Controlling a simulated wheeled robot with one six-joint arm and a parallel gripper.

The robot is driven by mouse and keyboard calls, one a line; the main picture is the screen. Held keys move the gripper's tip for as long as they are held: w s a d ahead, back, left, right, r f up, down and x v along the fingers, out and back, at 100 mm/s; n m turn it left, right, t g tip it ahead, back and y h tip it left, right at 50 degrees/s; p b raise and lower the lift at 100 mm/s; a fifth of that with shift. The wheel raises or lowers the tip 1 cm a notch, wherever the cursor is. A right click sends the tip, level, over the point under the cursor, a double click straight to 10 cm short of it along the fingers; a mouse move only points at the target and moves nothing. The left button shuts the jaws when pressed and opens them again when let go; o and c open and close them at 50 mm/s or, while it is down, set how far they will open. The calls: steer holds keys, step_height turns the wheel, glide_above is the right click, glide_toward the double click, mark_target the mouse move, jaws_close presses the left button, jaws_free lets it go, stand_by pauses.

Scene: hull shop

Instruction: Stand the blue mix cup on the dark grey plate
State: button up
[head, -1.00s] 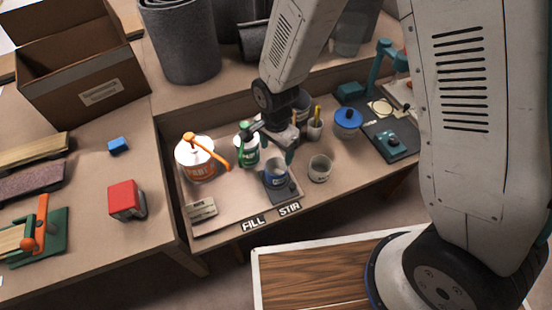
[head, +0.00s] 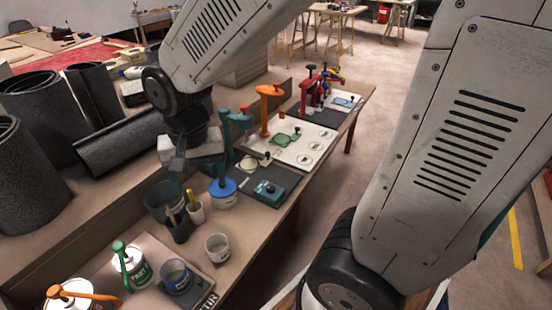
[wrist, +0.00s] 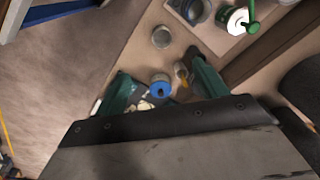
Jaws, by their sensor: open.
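The blue mix cup (head: 176,277), grey inside with a blue band, stands upright at the lower part of the head view. It appears to stand on the dark grey plate (head: 198,297), which shows only partly beside it. The cup also shows at the top of the wrist view (wrist: 190,9). My gripper (head: 198,178) is raised above the bench, farther along than the cup and apart from it. In the wrist view its teal fingers (wrist: 160,72) are spread, with nothing held between them.
A plain grey cup (head: 217,247), a blue-lidded can (head: 222,194) and a dark tool holder (head: 180,229) stand nearby. A green-topped paint can (head: 131,268) and an orange-handled can (head: 72,295) stand left of the cup. Open floor (head: 345,150) is at right.

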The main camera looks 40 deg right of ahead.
steer(key=s+d+r+n, duration=0.2)
steer(key=s+d+r, duration=0.2)
steer(key=s, duration=0.3)
steer(key=s+d+r+n, duration=0.2)
steer(key=s+d+r, duration=0.2)
steer(key=s, duration=0.3)
steer(key=shift+s+r+n+t, duration=0.3)
steer(key=shift+s+r+n, duration=0.1)
steer(key=shift+r, duration=0.25)
